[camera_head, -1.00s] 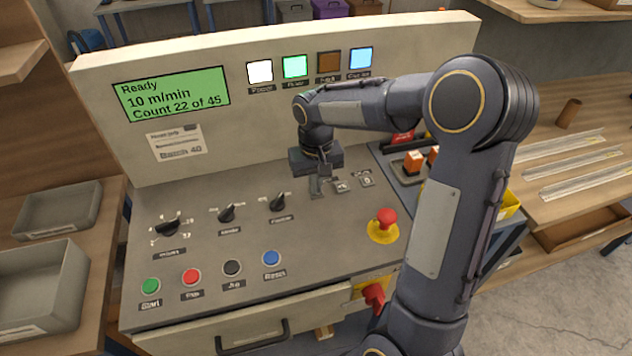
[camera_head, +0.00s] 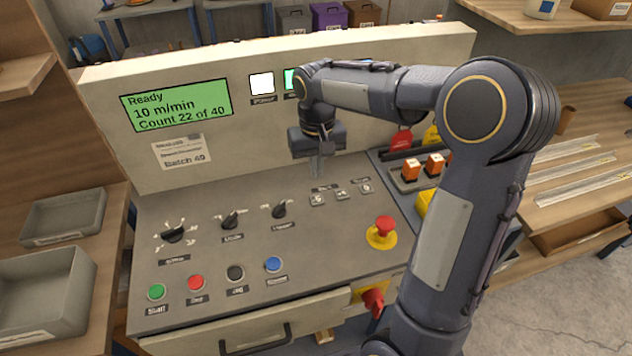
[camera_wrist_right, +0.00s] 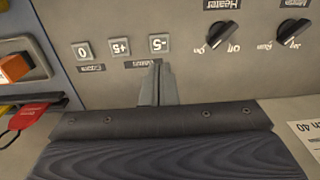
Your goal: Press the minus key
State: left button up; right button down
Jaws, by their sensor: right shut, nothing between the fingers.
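The minus key (camera_head: 317,199) is the leftmost of a row of three small keys on the sloping panel. In the right wrist view, where the panel shows upside down, the minus key (camera_wrist_right: 158,43) reads "-5". The +5 key (camera_wrist_right: 118,46) and the 0 key (camera_wrist_right: 83,50) are beside it. My right gripper (camera_head: 316,177) is shut and empty, above and behind the minus key and apart from it. Its fingertips (camera_wrist_right: 156,66) point towards that key in the wrist view. The display (camera_head: 177,105) reads "Ready", "10 m/min", "Count 22 of 40". My left gripper is not in view.
A paper label (camera_head: 181,151) reads "Batch 40". Black knobs (camera_head: 231,219) are left of the keys, and a red emergency button (camera_head: 384,228) is to the right. Coloured push buttons (camera_head: 196,283) line the front.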

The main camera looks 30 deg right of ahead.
notch_tip(320, 180, up, 5)
jog(key=shift+r, duration=0.1)
dwell(0.8)
jog(key=s+a+f+t+y, duration=0.1)
jog(key=s+a, duration=0.1)
jog(key=s, duration=0.5)
jog(key=s+a+f+t+y, duration=0.1)
jog(key=s+a+t, duration=0.1)
jog(key=s, duration=0.6)
jog(key=s+a+f+n+t+y, duration=0.1)
jog(key=s+a+t, duration=0.1)
jog(key=s, duration=0.5)
jog(key=shift+s+a+f+y, duration=0.3)
jog(key=shift+s+a+y, duration=0.1)
jog(key=shift+a, duration=0.5)
